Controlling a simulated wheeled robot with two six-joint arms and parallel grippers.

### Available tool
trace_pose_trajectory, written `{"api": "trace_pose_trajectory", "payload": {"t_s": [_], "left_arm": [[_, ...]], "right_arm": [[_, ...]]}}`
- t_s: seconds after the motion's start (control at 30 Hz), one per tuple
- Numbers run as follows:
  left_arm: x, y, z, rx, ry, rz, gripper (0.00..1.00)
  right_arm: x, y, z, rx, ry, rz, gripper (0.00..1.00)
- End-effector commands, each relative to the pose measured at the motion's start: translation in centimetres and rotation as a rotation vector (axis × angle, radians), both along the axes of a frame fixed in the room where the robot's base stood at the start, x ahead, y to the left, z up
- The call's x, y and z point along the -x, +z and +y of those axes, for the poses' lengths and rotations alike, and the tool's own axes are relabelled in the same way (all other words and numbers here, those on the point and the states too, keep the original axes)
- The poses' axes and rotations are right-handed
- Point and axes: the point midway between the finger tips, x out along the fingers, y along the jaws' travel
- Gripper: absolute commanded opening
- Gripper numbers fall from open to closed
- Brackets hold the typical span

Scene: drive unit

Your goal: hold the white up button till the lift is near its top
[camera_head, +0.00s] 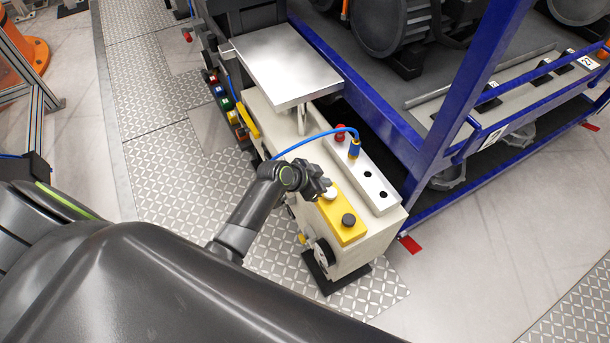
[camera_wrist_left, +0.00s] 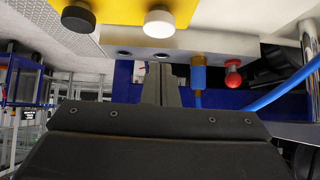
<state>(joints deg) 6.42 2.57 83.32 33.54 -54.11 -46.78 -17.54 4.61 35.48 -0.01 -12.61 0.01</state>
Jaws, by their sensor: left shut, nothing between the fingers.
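The yellow control panel (camera_head: 349,235) sits on top of a beige cabinet and carries a white button (camera_head: 331,194) and a black button (camera_head: 348,220). My left gripper (camera_head: 324,184) is shut and empty, right beside the white button. In the left wrist view the white button (camera_wrist_left: 158,23) and black button (camera_wrist_left: 78,18) show at the top; my shut fingertips (camera_wrist_left: 160,68) point toward the white one, with a gap in the picture between them. The lift's silver plate (camera_head: 288,66) stands above the cabinet on a post (camera_head: 301,120).
A metal block (camera_head: 367,180) with holes, a blue plug (camera_head: 354,149) with a blue hose, and a red knob (camera_head: 340,133) sit beside the panel. A blue frame (camera_head: 435,150) with large dark machines stands to the right. Coloured switches (camera_head: 225,103) are at the cabinet's far left.

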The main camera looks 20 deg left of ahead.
Motion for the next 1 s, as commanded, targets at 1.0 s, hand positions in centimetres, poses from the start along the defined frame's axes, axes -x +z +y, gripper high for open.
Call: {"api": "trace_pose_trajectory", "payload": {"t_s": [1.0], "left_arm": [[4.3,5.9,3.4,0.002,0.0,-0.007,0.0]], "right_arm": [[-0.5,-0.3,0.0,-0.001,0.002,-0.007,0.36]]}}
